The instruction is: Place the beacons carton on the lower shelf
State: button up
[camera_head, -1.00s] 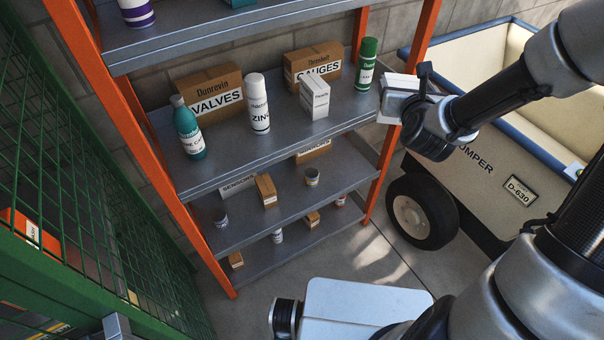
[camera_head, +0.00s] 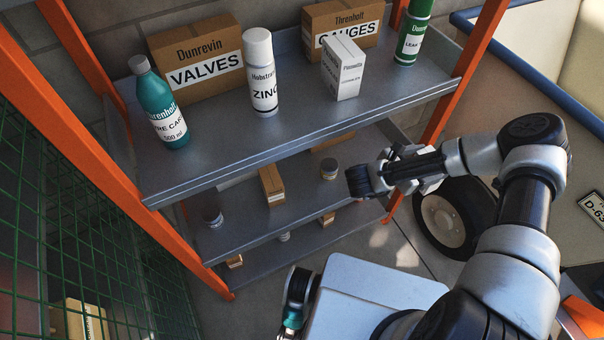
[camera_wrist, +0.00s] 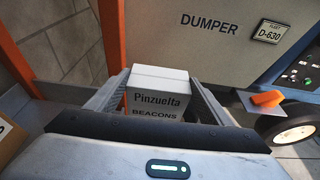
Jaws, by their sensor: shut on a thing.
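The beacons carton (camera_wrist: 158,100) is a small white box with black print, "Pinzuelta BEACONS", in the wrist view. My gripper (camera_wrist: 158,80) is shut on it, with a jaw on each side. In the head view my wrist is at the right end of the rack, below the VALVES shelf's level in the picture; the carton cannot be made out clearly there. A further shelf lies beneath.
The upper shelf (camera_head: 215,165) holds a teal bottle (camera_head: 163,108), VALVES carton (camera_head: 198,62), ZINC can (camera_head: 261,75), white carton (camera_head: 342,70), GAUGES carton (camera_head: 338,22) and green can (camera_head: 411,35). Orange posts (camera_head: 465,75) frame the rack. The dumper (camera_head: 535,120) stands right; green mesh (camera_head: 70,220) stands left.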

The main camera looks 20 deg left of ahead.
jog(key=w+a+f+b, duration=0.3)
jog(key=w+a+b, duration=0.6)
jog(key=w+a, duration=0.45)
notch_tip(320, 180, down, 7)
jog(key=b, duration=0.3)
jog(key=shift+s+a+m+g+h, duration=0.3)
jog(key=shift+s+a+m+g, duration=0.1)
jog(key=shift+a, duration=0.05)
jog(key=shift+r, duration=0.1)
jog(key=o, duration=1.7)
jog(key=shift+f, duration=0.2)
jog(key=shift+o, duration=0.2)
jog(key=shift+r, duration=0.1)
